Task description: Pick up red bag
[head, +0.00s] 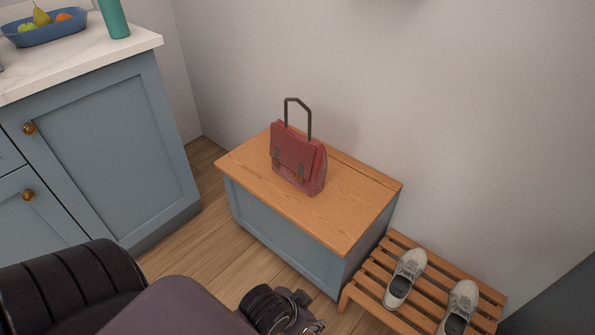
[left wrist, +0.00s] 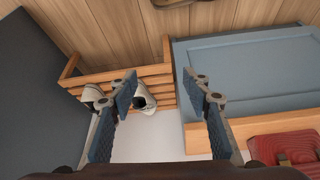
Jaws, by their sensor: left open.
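The red bag (head: 296,160) stands upright on the wooden top of a blue chest (head: 345,212), with a dark handle loop rising above it. Part of the bag also shows at the lower right corner of the left wrist view (left wrist: 285,148). My left gripper (left wrist: 160,82) is open with nothing between its fingers. The bag lies to the right of its fingers in that view, apart from them. In the head view my left arm enters at the bottom, and the gripper is mostly cut off by the lower edge. My right gripper is in neither view.
A slatted wooden rack (head: 425,290) with two pale shoes (head: 405,278) stands right of the chest. A blue cabinet (head: 115,150) with a fruit bowl (head: 45,32) and green bottle (head: 114,18) is at left. Clear top surrounds the bag; the wall is close behind.

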